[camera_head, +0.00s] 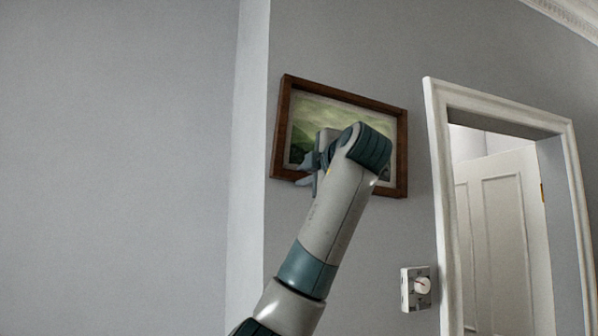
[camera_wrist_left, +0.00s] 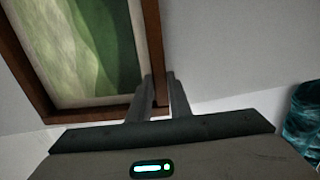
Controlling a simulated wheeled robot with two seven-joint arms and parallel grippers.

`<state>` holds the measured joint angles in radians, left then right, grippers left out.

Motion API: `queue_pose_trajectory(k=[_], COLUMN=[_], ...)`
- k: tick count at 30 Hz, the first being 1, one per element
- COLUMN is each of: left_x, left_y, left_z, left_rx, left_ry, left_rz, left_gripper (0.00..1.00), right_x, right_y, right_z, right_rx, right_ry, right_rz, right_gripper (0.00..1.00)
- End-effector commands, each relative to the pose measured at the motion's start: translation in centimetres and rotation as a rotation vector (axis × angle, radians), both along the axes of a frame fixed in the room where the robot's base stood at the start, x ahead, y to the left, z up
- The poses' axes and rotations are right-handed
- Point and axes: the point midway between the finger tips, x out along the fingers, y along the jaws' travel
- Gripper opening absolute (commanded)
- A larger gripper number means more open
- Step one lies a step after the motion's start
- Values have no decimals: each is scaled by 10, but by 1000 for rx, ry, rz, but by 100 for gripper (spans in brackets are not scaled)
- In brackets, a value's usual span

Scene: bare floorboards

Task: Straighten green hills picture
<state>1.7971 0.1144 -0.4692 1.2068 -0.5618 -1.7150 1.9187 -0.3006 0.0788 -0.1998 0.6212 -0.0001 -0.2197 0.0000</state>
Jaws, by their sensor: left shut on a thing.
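The green hills picture (camera_head: 345,94) hangs on the grey wall in a brown wooden frame. Its left edge leans a little against the wall corner beside it. My left gripper (camera_head: 303,174) is at the lower left of the frame, and my arm covers much of the picture's middle and lower right. In the left wrist view, the picture frame (camera_wrist_left: 152,32) runs down to a corner between the fingers. The left gripper (camera_wrist_left: 160,84) is shut on the frame's edge there, one finger on each side. My right gripper is in neither view.
A white door frame (camera_head: 436,150) with a half-open white door (camera_head: 497,220) stands to the right. A small wall control with a round dial (camera_head: 421,286) is left of the door frame. A wall corner (camera_head: 255,120) stands just left of the picture.

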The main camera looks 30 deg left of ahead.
Motion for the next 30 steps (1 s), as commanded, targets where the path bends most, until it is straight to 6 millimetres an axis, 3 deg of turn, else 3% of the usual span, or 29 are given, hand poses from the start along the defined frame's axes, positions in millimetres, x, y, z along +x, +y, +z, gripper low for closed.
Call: queue_pose_trajectory(k=[6,16,17,19,30], left_x=[12,13,13,13,12], left_y=[-7,-6,-6,-6,-7], left_z=[-13,-13,-13,-13,-13], left_rx=[-46,-51,-51,-51,-51], left_ry=[-46,-53,-53,-53,-53], left_rz=[1,3,3,3,2], left_gripper=[0,0,22,36,36], right_x=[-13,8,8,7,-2], right_y=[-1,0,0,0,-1], right_z=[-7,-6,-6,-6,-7], right_rx=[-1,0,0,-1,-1], right_ry=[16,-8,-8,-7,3], right_rz=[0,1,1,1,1], right_gripper=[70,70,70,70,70])
